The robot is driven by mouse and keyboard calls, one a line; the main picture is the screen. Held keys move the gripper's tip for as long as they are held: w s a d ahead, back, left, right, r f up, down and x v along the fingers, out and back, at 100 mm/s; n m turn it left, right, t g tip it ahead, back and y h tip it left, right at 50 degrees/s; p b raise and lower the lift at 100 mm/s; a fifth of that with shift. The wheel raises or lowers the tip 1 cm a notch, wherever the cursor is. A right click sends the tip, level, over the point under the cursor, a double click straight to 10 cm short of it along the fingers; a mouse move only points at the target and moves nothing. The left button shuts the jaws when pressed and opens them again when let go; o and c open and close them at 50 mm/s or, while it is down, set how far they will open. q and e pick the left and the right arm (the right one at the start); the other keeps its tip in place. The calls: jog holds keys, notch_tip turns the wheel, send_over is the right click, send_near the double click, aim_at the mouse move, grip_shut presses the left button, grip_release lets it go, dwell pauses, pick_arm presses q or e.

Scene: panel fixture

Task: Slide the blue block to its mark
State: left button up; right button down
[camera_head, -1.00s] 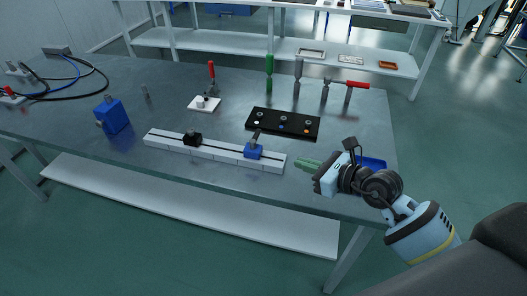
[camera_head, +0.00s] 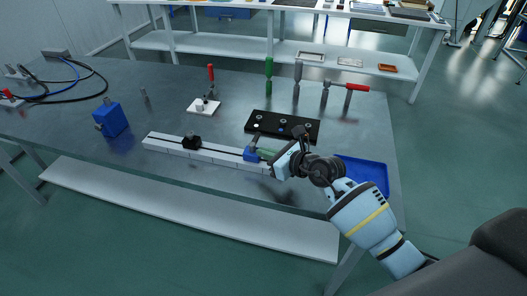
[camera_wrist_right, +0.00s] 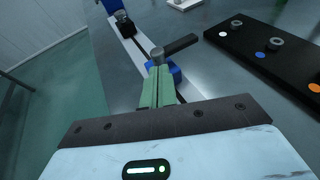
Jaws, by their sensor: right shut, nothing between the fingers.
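In the right wrist view the blue block (camera_wrist_right: 175,70) is partly hidden behind the green fingers and a grey post with a dark handle. My right gripper (camera_head: 264,154) is shut and empty, its green fingertips at the right side of the block. In the right wrist view the fingers (camera_wrist_right: 158,80) are together close to the block; I cannot tell whether they touch it. I cannot make out the mark. My left gripper is not in view.
A black block (camera_head: 192,142) sits farther left on the rail. A black panel (camera_head: 290,125) with coloured dots lies just behind the rail's right end. A blue tray (camera_head: 374,165) is at the table's right edge. Upright tools stand at the back.

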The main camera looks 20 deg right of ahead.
aim_at(251, 155)
jog(key=shift+w+a, duration=0.3)
jog(key=shift+w, duration=0.1)
jog(key=w+a, duration=0.2)
jog(key=a, duration=0.1)
jog(key=shift+w+a, duration=0.2)
jog(key=shift+s, duration=0.1)
jog(key=shift+d+f, duration=0.1)
jog(key=shift+d, duration=0.1)
